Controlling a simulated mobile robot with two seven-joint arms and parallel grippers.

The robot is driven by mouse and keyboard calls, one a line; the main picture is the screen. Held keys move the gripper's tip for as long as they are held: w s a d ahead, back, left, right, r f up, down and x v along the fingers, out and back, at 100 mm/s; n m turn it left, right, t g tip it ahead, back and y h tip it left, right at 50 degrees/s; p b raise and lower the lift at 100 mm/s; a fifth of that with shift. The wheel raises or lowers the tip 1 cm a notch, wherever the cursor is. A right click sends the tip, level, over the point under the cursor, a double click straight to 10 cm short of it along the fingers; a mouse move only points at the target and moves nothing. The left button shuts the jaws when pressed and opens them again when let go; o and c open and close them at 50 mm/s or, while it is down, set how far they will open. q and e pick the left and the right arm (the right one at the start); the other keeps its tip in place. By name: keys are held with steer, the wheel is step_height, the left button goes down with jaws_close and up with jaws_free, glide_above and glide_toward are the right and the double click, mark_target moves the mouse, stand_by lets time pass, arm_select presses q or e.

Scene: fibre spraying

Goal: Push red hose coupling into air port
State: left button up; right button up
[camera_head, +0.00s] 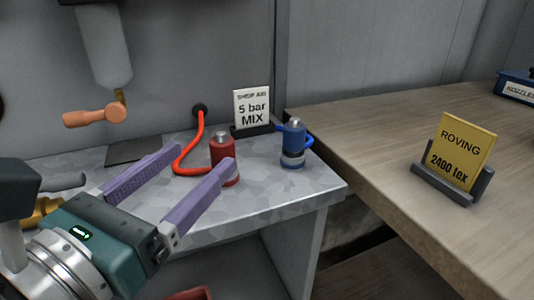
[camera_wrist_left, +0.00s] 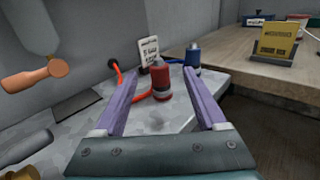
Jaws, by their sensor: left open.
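The red hose coupling (camera_head: 223,158) stands upright on the grey metal bench and its orange-red hose runs back to the wall. In the left wrist view the red coupling (camera_wrist_left: 161,82) shows between the two fingers, beyond their reach or near their tips. My left gripper (camera_head: 207,160) is open and empty, with purple fingers pointing toward the red coupling; one finger partly covers its lower side. A blue coupling (camera_head: 293,146) with a blue hose stands to the right of the red one. I cannot make out the air port for sure. My right gripper is not in view.
A "SHOP AIR 5 bar MIX" sign (camera_head: 252,108) stands behind the couplings. A wooden table (camera_head: 370,130) with a yellow ROVING sign (camera_head: 459,150) is at the right. An orange-handled tool (camera_head: 95,115) is at the upper left, near a grey cylinder (camera_head: 103,50).

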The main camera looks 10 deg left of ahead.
mark_target(229, 138)
arm_select(q)
steer(key=shift+w+a+f+n, duration=0.1)
steer(key=shift+w+f+n, duration=0.2)
steer(key=shift+f, duration=0.05)
steer(key=p+x, duration=0.1)
steer(key=x, duration=0.2)
steer(key=shift+w+r, duration=0.15)
steer(key=shift+w, duration=0.1)
steer(key=shift+x, duration=2.95)
steer(key=shift+f, duration=0.2)
steer(key=shift+c, duration=0.4)
jaws_close()
